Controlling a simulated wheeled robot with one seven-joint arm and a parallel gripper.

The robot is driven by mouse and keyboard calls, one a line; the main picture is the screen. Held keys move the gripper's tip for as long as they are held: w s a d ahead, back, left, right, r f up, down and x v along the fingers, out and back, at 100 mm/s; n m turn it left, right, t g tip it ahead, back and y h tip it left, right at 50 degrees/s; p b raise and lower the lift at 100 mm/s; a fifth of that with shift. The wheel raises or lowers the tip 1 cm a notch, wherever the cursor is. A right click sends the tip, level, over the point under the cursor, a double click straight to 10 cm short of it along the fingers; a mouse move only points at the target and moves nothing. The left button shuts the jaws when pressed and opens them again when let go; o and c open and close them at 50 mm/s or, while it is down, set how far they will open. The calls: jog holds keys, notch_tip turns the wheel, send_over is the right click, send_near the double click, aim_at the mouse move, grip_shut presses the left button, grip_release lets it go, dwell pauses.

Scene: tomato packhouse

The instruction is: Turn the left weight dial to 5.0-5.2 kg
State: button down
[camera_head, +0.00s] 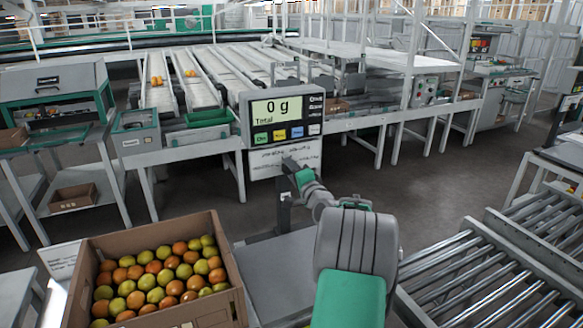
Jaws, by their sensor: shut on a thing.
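A scale display (283,117) reads "0 g" with "Total" below it and a row of coloured buttons. Under it is a pale panel (262,170) with small lettering that I cannot read. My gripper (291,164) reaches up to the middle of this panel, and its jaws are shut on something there. The gripper and wrist hide what they hold. It is probably a dial on the panel, but no dial, pointer or kg setting can be made out, so I cannot tell which one it is or where it is set.
A cardboard box (238,270) full of red and green tomatoes stands at the lower left. A grey scale platform (262,268) lies beside it. Roller conveyors (480,265) fill the lower right. Sorting lanes (205,85) run behind the display. Open floor (410,180) lies to the right.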

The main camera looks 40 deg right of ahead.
jog(key=m+p, duration=0.2)
jog(key=m, duration=0.2)
jog(key=shift+m, duration=0.4)
dwell(0.4)
jog(key=c, duration=0.9)
grip_release()
jog(key=shift+o, duration=0.2)
jog(key=v, duration=0.7)
jog(key=shift+s, duration=0.35)
jog(key=shift+a, duration=0.15)
